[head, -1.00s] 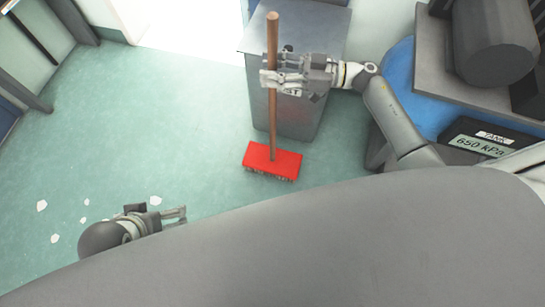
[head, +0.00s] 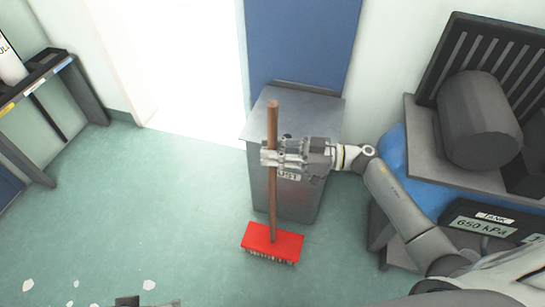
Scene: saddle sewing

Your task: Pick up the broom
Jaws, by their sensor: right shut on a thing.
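The broom has a brown wooden handle (head: 272,205) and a red head (head: 272,243) with pale bristles. It stands nearly upright in front of a grey metal bin, its head low near the floor; I cannot tell if the bristles touch it. My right gripper (head: 270,157) is shut on the upper part of the handle, coming in from the right. Only a small tip of my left gripper (head: 145,302) shows at the bottom edge, and its fingers cannot be made out well.
The grey metal bin (head: 311,205) stands right behind the broom. A blue tank (head: 397,165) with a grey motor (head: 480,120) above it and a pressure display (head: 485,222) is on the right. A dark bench (head: 85,110) stands at the left. White scraps (head: 149,285) lie on the otherwise clear green floor.

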